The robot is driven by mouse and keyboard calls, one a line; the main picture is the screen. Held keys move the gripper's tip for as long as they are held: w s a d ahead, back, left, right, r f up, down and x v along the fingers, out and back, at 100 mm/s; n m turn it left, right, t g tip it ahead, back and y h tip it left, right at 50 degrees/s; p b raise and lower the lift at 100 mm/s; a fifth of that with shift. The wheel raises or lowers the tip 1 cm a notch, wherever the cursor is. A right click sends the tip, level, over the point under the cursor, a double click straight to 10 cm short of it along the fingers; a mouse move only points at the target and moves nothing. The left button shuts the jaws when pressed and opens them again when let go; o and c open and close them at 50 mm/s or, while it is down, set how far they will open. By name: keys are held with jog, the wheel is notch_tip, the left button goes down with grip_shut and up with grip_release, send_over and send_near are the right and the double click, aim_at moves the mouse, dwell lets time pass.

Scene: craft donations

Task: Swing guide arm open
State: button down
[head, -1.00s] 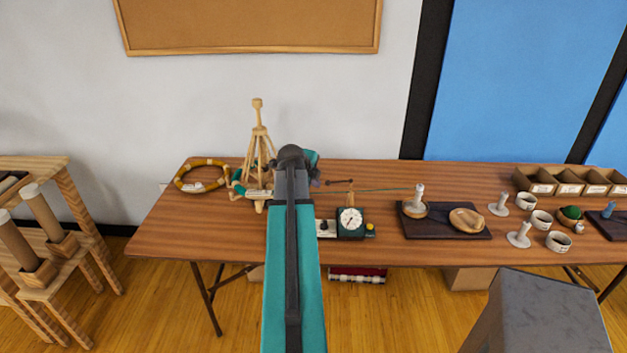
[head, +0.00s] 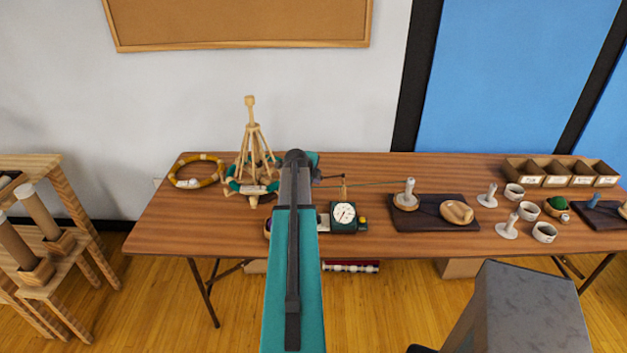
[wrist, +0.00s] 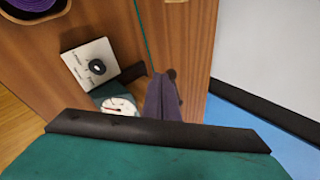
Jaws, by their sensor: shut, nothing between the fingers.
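A thin dark bar that looks like the guide arm (head: 334,177) shows beside a small wooden post (head: 344,188), just right of my arm. A green thread runs from there to a spool on a dark board. My gripper is mostly hidden behind my own arm in the head view. In the wrist view my gripper (wrist: 163,98) shows as dark purple-grey fingers, shut and empty, above the wooden table. A small dark round spot lies close to the fingertips; I cannot tell whether they touch the guide arm.
A round dial (head: 343,215) and a white panel with a black knob (wrist: 97,67) stand near the gripper. A wooden tripod (head: 252,150) with a teal ring stands left. The dark board (head: 450,222) lies right. Purple yarn (wrist: 32,3) sits at the wrist view's top left.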

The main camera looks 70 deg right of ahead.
jog(key=shift+d+f, duration=0.15)
jog(key=shift+d, duration=0.4)
jog(key=shift+s, duration=0.1)
